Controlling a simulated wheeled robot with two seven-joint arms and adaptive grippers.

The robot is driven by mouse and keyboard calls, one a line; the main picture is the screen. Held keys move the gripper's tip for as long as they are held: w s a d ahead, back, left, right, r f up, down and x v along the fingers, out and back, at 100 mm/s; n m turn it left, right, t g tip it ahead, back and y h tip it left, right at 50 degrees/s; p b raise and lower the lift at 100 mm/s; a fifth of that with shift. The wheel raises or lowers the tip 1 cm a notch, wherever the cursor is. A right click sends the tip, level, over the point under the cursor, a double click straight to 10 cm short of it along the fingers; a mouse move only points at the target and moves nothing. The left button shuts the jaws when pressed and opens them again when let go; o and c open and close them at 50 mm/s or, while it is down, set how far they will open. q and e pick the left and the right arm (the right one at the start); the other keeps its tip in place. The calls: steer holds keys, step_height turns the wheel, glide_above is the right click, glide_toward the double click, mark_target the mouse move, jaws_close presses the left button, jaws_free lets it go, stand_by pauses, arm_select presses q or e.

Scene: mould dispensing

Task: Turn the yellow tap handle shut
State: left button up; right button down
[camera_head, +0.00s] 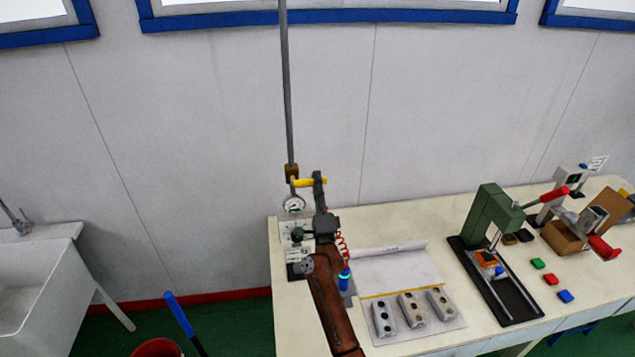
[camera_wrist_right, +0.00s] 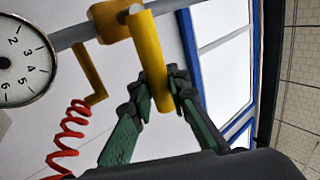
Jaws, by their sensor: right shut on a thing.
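The yellow tap handle (camera_head: 305,183) sticks out to the right from the brass valve (camera_head: 291,173) on the vertical grey pipe, roughly level and crosswise to the pipe. My right gripper (camera_head: 319,180) is at the handle's outer end. In the right wrist view the yellow handle (camera_wrist_right: 150,55) runs down from the pipe between the two green fingers of my right gripper (camera_wrist_right: 157,92). The fingers are shut on it near its free end. My left gripper is in neither view.
A round gauge (camera_head: 294,203) sits just below the valve, with a coiled red hose (camera_head: 342,246) nearby. The white table (camera_head: 400,226) carries grey moulds (camera_head: 412,309) on a sheet and a green press (camera_head: 490,215). A sink (camera_head: 30,280) stands at left.

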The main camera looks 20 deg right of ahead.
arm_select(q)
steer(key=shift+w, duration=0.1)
arm_select(e)
steer(key=shift+f, duration=0.15)
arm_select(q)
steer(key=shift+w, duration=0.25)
arm_select(e)
steer(key=c, duration=1.8)
jaws_free()
steer(key=v, duration=1.2)
